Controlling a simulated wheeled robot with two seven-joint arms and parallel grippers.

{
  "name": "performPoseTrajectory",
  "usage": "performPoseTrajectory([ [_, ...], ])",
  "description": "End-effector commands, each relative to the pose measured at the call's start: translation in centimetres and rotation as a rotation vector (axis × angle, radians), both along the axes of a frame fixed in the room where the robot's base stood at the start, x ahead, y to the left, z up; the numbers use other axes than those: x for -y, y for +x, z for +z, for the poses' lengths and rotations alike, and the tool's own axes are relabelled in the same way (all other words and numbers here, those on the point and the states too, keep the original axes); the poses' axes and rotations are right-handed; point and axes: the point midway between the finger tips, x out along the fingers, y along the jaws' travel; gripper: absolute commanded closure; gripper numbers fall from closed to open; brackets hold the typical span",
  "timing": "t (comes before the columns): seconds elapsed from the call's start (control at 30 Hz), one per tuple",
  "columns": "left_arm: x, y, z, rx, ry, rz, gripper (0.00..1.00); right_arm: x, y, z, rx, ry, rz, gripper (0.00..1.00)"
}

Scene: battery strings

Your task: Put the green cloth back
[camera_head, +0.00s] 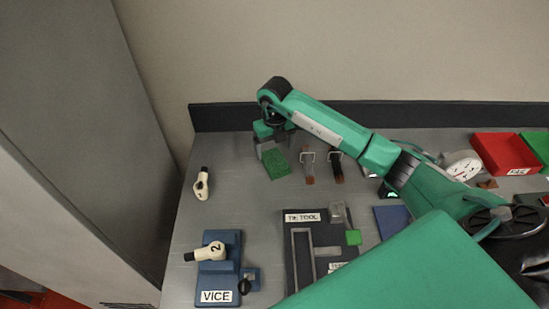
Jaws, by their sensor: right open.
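The green cloth (276,164) lies flat on the grey bench at the back, a small square turned at a slant. My right arm reaches in from the right, and its gripper (272,143) points down just behind the cloth's back edge. The right gripper is open; I cannot tell whether a finger touches the cloth. Part of the cloth's back edge is hidden by the gripper. My left gripper does not show.
A blue vice (217,268) holds a white part marked 2. A similar white part (202,185) lies at left. A dark tool board (306,255) with a small green block (353,237) stands front centre. Hooked pieces (309,165) stand right of the cloth. A red FAIL bin (505,153) is far right.

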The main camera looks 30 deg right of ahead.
Motion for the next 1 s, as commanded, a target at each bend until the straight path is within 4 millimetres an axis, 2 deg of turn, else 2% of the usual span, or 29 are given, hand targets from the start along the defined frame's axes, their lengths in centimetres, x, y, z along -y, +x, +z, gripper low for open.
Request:
performPoseTrajectory([
  [0.03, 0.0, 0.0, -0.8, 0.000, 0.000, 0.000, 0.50, 0.0, 0.1, 0.9, 0.005, 0.000, 0.002, 0.15],
  [0.2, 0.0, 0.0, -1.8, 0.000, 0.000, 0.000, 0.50, 0.0, 0.1, 4.4, 0.004, 0.000, 0.000, 0.15],
  [0.4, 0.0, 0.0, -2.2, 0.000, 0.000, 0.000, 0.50, 0.0, 0.0, 6.6, 0.000, 0.000, 0.001, 0.15],
  [0.57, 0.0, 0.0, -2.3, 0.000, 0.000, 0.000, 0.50, 0.0, -0.1, 7.2, -0.001, 0.001, 0.000, 0.15],
  [1.0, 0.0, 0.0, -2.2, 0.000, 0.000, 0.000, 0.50, 0.0, -0.1, 7.2, -0.001, 0.000, 0.000, 0.15],
])
